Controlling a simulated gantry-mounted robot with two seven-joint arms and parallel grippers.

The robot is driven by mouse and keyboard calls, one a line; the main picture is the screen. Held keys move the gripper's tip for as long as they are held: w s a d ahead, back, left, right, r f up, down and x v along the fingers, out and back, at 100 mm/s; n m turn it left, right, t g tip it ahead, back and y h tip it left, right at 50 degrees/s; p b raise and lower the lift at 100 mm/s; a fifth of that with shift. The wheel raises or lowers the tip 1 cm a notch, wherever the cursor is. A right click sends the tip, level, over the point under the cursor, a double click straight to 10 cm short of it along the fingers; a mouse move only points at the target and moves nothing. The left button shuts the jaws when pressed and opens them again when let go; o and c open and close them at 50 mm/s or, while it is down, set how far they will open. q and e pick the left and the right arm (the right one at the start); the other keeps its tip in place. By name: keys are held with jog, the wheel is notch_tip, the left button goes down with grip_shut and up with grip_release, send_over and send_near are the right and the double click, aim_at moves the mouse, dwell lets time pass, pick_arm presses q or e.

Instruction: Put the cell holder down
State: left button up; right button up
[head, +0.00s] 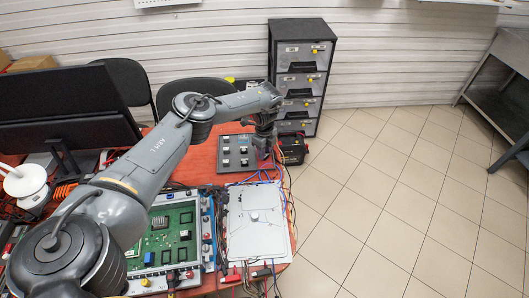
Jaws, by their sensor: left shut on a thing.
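My left gripper (264,152) points down over the far right edge of the red table. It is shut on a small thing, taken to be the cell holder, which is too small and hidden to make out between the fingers. A dark grey panel (228,165) with several small light-topped blocks lies just left of the gripper. I cannot tell whether the gripper touches the panel. My right gripper is not in view.
A white flat case (262,232) with cables around it and an open case with a green circuit board (168,238) lie nearer on the table (200,160). A black drawer cabinet (301,68) and a dark box (295,150) stand beyond. Tiled floor is clear at right.

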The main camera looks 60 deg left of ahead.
pick_arm(q)
jog(key=shift+f, duration=0.1)
jog(key=o, duration=1)
jog(key=shift+o, duration=0.2)
